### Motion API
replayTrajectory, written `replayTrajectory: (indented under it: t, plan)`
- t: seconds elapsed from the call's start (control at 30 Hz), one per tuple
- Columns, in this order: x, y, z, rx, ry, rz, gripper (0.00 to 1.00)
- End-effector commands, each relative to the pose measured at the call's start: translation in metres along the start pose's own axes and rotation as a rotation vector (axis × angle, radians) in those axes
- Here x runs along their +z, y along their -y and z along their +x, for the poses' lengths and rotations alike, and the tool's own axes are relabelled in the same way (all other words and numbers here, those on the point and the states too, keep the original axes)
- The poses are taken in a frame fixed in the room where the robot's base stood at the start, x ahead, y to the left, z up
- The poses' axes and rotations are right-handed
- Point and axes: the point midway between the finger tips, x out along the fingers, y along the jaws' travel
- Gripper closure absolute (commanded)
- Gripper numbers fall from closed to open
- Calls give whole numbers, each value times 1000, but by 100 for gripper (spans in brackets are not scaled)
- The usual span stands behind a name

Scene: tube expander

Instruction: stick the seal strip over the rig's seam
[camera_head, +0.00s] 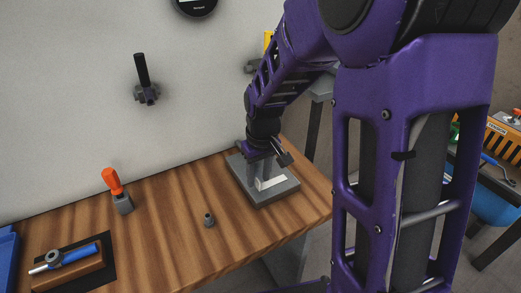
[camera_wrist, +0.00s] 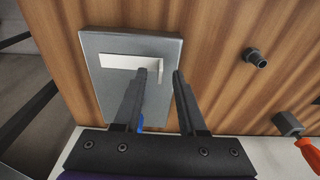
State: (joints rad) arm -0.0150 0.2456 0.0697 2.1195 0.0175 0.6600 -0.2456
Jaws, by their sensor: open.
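The rig (camera_head: 282,191) is a grey block base on the wooden bench, with a grey upright part partly hidden by my wrist. Contact cannot be told. The seam is not clearly visible.
A small dark fitting (camera_head: 209,219) stands on the bench left of the rig. Further left are an orange-handled tool (camera_head: 113,183) and a blue-handled tool (camera_head: 80,253) on a wooden block. A black-handled fixture (camera_head: 144,75) is on the wall. Bench between them is clear.

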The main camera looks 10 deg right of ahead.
Motion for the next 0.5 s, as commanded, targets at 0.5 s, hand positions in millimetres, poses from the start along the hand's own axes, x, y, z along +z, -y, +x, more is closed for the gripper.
replayTrajectory:
  t: [0.5]
  plan:
    - [-1,0,-123,2,-4,0,60]
